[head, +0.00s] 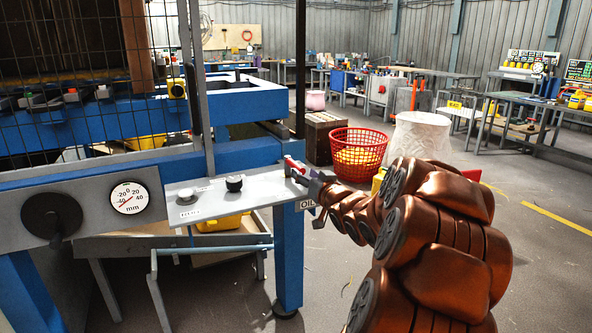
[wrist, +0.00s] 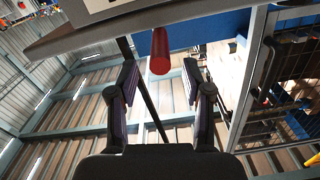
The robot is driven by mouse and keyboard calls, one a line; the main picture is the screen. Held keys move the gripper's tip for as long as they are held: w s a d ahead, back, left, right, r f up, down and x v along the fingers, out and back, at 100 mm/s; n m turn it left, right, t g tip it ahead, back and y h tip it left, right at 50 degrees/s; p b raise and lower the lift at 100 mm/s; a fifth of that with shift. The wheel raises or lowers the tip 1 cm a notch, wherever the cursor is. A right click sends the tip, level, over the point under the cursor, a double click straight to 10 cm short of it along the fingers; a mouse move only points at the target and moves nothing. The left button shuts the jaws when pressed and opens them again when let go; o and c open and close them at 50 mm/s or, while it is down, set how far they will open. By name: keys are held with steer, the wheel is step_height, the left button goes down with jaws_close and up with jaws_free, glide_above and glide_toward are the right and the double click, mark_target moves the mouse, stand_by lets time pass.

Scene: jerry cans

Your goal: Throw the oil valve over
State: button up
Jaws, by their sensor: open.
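The oil valve shows as a small red handle (head: 295,166) at the right end of the grey shelf on the blue machine. An "OIL" label (head: 306,204) is just below it. In the wrist view the handle is a red cylinder (wrist: 160,52), its rounded end pointing between my fingertips. My gripper (head: 312,183) is at the valve, at the end of my copper-coloured arm. In the wrist view my gripper (wrist: 160,84) is open, with one dark finger on each side of the red handle and gaps visible. The valve's base is hidden.
The grey shelf (head: 222,196) carries a black knob (head: 234,183) and a metal switch. A dial gauge (head: 129,198) and a black crank (head: 52,220) are at left. A blue leg (head: 289,258) stands below the valve. A red basket (head: 358,153) stands behind. Floor is open around my arm.

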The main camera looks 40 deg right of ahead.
mark_target(296, 167)
steer(key=shift+x, duration=3.15)
jaws_close()
